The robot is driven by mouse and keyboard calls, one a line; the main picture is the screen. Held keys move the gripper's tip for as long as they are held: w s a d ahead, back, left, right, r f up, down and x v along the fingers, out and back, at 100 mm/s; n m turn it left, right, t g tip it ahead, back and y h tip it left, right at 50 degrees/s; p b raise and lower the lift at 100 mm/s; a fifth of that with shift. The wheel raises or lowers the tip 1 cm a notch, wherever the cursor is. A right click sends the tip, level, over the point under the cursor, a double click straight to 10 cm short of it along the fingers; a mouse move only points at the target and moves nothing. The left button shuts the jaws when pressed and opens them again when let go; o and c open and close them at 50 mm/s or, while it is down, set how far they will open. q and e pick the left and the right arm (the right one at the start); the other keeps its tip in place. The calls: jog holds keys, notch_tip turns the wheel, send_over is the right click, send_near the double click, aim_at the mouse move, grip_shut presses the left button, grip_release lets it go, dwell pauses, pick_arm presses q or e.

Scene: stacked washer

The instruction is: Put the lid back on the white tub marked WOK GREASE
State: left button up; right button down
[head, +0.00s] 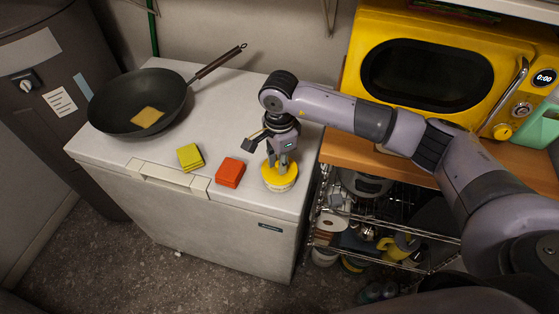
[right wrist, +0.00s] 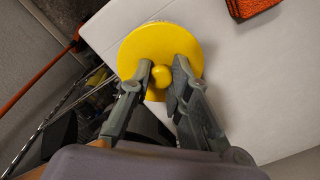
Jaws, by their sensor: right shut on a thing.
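My right gripper (head: 281,163) points down over the chest top and is shut on the knob of a round yellow lid (head: 271,180). In the right wrist view the lid (right wrist: 150,45) lies beneath my fingers (right wrist: 166,85), with its small round knob between the fingertips. The white tub (head: 281,188) shows as a pale band directly under the lid, near the front right corner of the chest. The lid looks roughly level and over the tub; I cannot tell whether it is fully seated. No WOK GREASE marking can be read. My left gripper is not in view.
The white chest (head: 240,110) also carries a red sponge (head: 230,172) left of the tub, a yellow-green sponge (head: 190,156) and a dark wok (head: 137,100). A yellow microwave (head: 430,62) on a wooden shelf stands to the right, above a wire rack (head: 385,255).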

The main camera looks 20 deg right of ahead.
jog(key=shift+b, duration=0.4)
dwell(0.6)
jog(key=c, duration=1.4)
grip_release()
jog(key=shift+o, duration=0.4)
jog(key=o, duration=0.4)
jog(key=shift+r+p, duration=1.5)
jog(key=shift+r, duration=2.05)
